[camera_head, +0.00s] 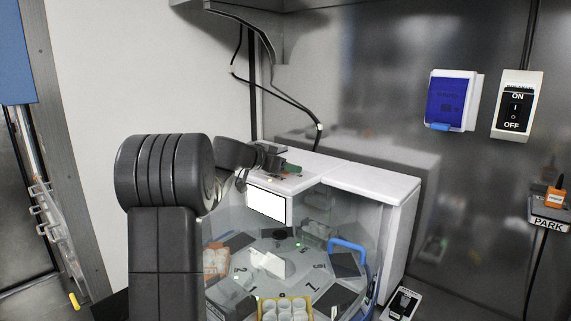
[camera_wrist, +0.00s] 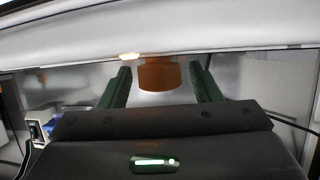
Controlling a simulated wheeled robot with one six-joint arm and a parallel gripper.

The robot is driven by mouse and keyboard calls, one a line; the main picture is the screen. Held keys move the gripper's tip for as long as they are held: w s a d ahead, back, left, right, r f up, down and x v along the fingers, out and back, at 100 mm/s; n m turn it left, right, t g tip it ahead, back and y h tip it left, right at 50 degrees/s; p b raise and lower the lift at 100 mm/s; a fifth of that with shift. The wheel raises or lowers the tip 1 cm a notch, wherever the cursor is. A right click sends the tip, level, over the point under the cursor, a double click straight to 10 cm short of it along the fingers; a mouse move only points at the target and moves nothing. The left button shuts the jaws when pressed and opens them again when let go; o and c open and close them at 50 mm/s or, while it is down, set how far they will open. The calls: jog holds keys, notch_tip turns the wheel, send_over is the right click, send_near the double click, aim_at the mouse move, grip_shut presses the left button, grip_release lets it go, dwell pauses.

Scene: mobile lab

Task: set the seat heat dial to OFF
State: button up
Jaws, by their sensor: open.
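An orange-brown round knob (camera_wrist: 158,75), which I take to be the seat heat dial, shows in the wrist view under a pale overhanging edge. My gripper (camera_wrist: 160,69) is open, with one green finger on each side of the knob. Narrow gaps show between the fingers and the knob, and I see no contact. No pointer, OFF mark or setting on the knob can be read. In the head view my gripper (camera_head: 291,168) is at the top of the white-framed machine (camera_head: 372,181), and I cannot make out the knob there.
The machine's clear-walled chamber holds a numbered round deck and a blue handle (camera_head: 347,245). On the back wall are a blue-covered box (camera_head: 452,101), an ON/OFF switch (camera_head: 515,105) and a PARK holder (camera_head: 548,222). A black cable hangs behind my gripper.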

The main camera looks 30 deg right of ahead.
jog(key=c, duration=1)
